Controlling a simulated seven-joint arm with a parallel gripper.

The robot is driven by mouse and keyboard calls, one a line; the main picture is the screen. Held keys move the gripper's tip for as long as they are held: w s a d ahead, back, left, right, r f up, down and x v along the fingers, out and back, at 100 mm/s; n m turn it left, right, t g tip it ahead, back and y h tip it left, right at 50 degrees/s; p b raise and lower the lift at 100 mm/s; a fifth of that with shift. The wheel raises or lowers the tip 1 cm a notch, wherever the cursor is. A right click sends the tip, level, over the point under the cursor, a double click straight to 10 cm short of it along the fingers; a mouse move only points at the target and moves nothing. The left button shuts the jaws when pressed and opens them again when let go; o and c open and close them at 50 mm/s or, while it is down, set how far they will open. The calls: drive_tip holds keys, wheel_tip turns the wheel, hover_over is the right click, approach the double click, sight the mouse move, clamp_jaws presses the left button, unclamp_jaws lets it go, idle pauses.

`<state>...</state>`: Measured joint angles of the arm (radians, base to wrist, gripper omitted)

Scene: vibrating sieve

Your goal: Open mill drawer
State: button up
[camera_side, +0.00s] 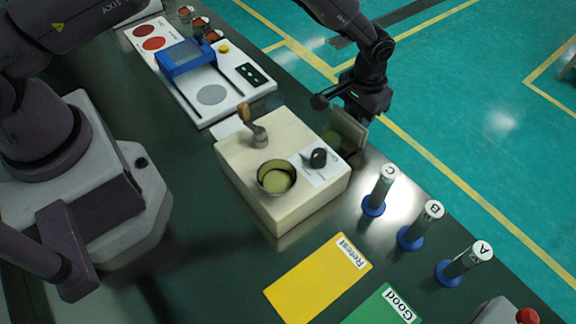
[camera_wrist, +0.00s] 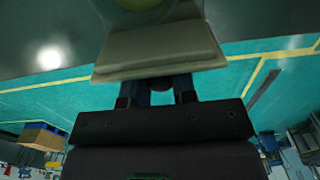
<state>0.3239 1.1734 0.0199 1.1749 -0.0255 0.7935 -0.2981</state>
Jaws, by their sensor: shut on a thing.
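The mill (camera_side: 275,165) is a cream box on the dark table in the side view, with a round opening, a black knob and a wooden-handled lever on top. Its drawer (camera_side: 350,128) stands out from the mill's far side as a beige front panel, with a greenish round part between panel and box. In the wrist view, the drawer's front panel (camera_wrist: 160,55) fills the upper middle. My gripper (camera_side: 355,110) is at the panel's outer face. In the wrist view, my gripper (camera_wrist: 157,92) is shut on the drawer's handle, which is mostly hidden between the fingers.
Sample tubes on blue bases, marked C (camera_side: 379,188), B (camera_side: 420,223) and A (camera_side: 463,263), stand right of the mill. A yellow Retest mat (camera_side: 315,280) and green Good mat (camera_side: 385,308) lie in front. The white sieve device (camera_side: 210,92) stands behind left.

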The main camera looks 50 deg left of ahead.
drive_tip(key=o, duration=0.7)
drive_tip(key=shift+r, duration=4.05)
drive_tip(key=s+a+r+t, duration=0.2)
drive_tip(key=s+a+r, duration=0.3)
drive_tip(key=s+r, duration=0.3)
drive_tip(key=s+a+r+t, duration=0.1)
drive_tip(key=s+a+r, duration=0.4)
drive_tip(key=s+r, duration=0.3)
drive_tip(key=s+a+r+t, duration=0.2)
drive_tip(key=s+a+r, duration=0.4)
drive_tip(key=s, duration=0.8)
wheel_tip(320, 180, up, 3)
drive_tip(key=shift+r+t, duration=0.1)
drive_tip(key=shift+t, duration=0.2)
